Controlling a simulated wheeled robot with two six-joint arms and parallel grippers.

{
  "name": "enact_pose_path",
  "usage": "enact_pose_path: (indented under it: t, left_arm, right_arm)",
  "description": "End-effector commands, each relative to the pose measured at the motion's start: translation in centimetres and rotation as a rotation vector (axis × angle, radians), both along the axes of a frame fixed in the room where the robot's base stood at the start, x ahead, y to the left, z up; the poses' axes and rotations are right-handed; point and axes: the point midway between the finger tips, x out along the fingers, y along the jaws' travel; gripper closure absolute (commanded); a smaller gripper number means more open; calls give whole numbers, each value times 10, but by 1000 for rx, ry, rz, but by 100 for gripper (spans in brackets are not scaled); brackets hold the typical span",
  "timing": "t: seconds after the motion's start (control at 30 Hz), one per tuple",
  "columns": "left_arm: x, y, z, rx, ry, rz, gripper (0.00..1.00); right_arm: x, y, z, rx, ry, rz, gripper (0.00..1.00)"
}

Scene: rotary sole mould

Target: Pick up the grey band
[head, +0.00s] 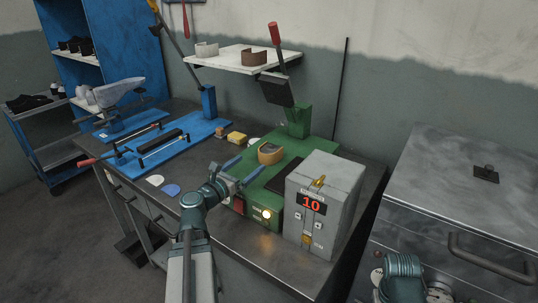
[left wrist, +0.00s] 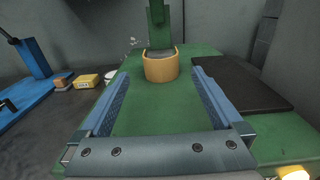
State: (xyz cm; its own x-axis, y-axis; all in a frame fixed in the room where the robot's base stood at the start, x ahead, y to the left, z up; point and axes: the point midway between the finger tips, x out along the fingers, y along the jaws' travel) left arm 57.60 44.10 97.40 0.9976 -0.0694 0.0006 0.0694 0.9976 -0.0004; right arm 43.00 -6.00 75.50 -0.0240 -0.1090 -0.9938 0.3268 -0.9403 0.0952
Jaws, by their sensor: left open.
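A pale, greyish-white curved band (head: 206,49) stands at the left of the wall shelf. A brown band (head: 254,57) stands to its right. A tan-orange band (head: 270,154) stands on the green press base (head: 297,147); it also shows ahead in the left wrist view (left wrist: 161,67). My left gripper (head: 248,167) is open and empty, low over the green base. In the left wrist view its blue fingers (left wrist: 161,82) point towards the tan band, which lies beyond the tips and between their lines. My right gripper is not in view.
The green press has an upright post with a red-tipped lever (head: 274,34). A grey box (head: 322,200) reading 10 stands to the right, beside a dark pad (left wrist: 237,84). A blue fixture (head: 165,143) and a yellow block (head: 237,138) lie to the left.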

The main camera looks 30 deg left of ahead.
Motion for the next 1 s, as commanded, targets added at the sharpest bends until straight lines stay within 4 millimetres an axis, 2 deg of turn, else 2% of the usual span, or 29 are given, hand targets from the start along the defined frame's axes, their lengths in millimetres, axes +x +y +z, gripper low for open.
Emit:
enact_pose_path:
  t: [0.03, 0.1, 0.3, 0.73, 1.0]
  left_arm:
    - [14, 0, 0, 0, 0, -4, 0]
    - [28, -1, 0, 0, 0, -4, 0]
    - [56, -3, 0, 0, 0, -2, 0]
    - [71, -5, 0, 0, 0, -1, 0]
    - [109, -7, 0, 0, 0, -3, 0]
  right_arm:
    - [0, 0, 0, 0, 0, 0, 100]
    - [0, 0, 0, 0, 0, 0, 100]
    - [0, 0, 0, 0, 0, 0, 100]
    - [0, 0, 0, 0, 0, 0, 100]
    - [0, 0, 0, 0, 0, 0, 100]
